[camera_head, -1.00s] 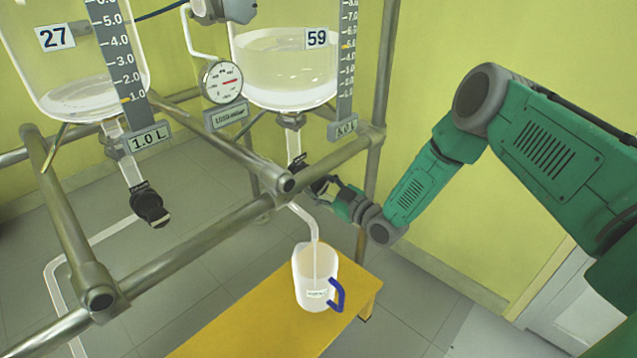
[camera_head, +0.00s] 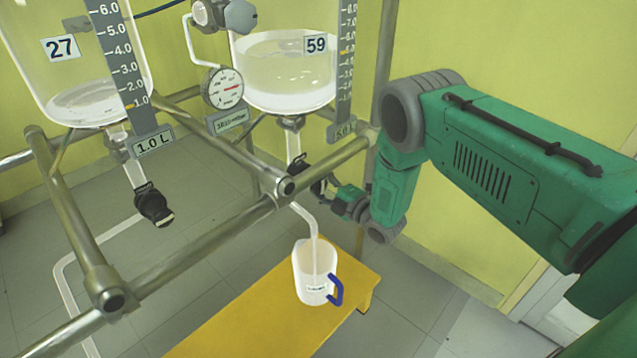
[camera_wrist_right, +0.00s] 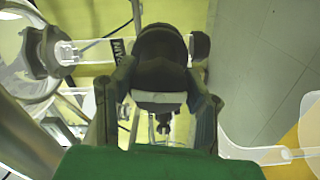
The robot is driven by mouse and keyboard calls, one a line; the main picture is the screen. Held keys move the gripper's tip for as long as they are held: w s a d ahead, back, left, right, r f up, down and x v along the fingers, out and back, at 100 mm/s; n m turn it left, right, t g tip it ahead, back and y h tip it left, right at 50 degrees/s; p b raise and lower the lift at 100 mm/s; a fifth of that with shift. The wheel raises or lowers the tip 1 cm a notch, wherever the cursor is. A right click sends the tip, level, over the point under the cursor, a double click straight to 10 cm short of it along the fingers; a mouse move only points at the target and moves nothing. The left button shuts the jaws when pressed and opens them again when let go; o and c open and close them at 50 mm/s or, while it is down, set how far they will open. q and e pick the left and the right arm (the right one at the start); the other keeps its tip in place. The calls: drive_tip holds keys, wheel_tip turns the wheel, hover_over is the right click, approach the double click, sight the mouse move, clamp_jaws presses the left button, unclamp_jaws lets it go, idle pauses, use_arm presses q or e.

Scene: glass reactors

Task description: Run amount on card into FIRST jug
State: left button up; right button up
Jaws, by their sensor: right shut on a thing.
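Reactor 59 (camera_head: 283,80) is a glass vessel holding whitish liquid, with a level scale (camera_head: 347,60) at its right. Its outlet runs down to a valve and a bent glass spout (camera_head: 307,218). My right gripper (camera_head: 322,190) is at this valve. In the right wrist view, its fingers (camera_wrist_right: 160,102) are shut on the black valve knob (camera_wrist_right: 160,60). A clear jug (camera_head: 313,270) with a blue handle and a small unreadable label stands upright below, the spout's end over its mouth. I cannot tell whether liquid is running. My left gripper is not in view.
The jug stands on a yellow bench (camera_head: 250,315). Reactor 27 (camera_head: 85,75), with its own black valve (camera_head: 153,205), hangs at the left. Metal frame pipes (camera_head: 200,240) cross in front of the valves. A round gauge (camera_head: 224,88) sits between the reactors.

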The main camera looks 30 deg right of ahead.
drive_tip(key=n, duration=0.5)
drive_tip(key=shift+s+a+f+n, duration=0.1)
drive_tip(key=shift+a+f+n, duration=0.05)
drive_tip(key=shift+n, duration=0.25)
drive_tip(key=shift+s+f+n, duration=0.1)
drive_tip(key=shift+n, duration=2)
drive_tip(key=o, duration=1.2)
drive_tip(key=v, duration=1.1)
drive_tip(key=shift+s+d, duration=0.2)
drive_tip(key=shift+s, duration=0.15)
